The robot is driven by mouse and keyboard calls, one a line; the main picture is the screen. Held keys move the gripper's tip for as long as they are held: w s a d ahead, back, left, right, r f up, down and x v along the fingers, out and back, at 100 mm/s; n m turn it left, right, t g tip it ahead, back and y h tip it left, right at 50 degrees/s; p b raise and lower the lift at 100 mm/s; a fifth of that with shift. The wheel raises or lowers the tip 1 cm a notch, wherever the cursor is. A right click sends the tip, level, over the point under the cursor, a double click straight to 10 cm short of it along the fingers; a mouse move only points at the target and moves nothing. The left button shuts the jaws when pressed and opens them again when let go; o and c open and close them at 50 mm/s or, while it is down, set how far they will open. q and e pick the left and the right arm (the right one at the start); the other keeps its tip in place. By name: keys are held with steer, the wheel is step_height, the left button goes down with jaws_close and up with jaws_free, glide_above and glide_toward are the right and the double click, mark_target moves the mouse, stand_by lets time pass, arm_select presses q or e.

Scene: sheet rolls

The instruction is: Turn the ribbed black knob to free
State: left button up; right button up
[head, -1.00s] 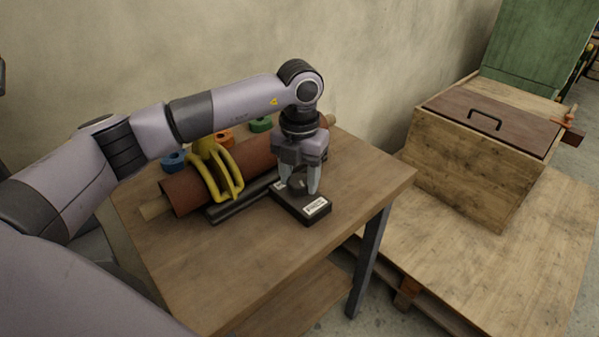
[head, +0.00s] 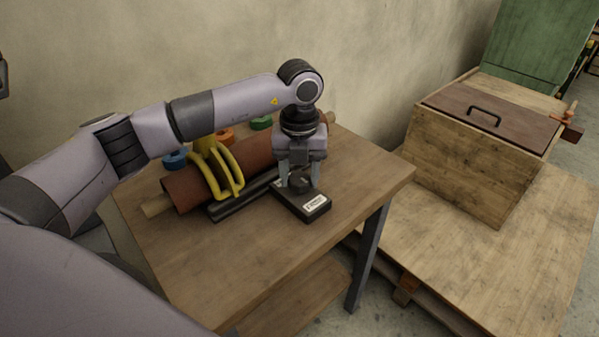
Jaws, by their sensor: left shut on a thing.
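The ribbed black knob (head: 300,183) sits on top of a small black box (head: 318,212) with a white label (head: 314,203) on its near end. The label's writing is too small to read. The box lies on the wooden table beside the brown roll. My left gripper (head: 300,185) points straight down over the box, with one finger on each side of the knob. It is shut on the knob. Any pointer or mark on the knob cannot be made out. My right gripper is not in view.
A brown roll (head: 181,190) on a dark cradle (head: 226,208) lies behind the box, under a yellow curved clamp (head: 230,170). Blue (head: 174,160) and green (head: 261,123) rings stand behind it. The table's front (head: 240,270) is bare. A wooden crate (head: 465,165) stands at right.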

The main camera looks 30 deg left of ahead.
mark_target(299, 177)
arm_select(q)
steer(key=shift+r, duration=0.1)
steer(key=o, duration=1)
step_height(299, 177, up, 7)
steer(key=shift+r, duration=0.1)
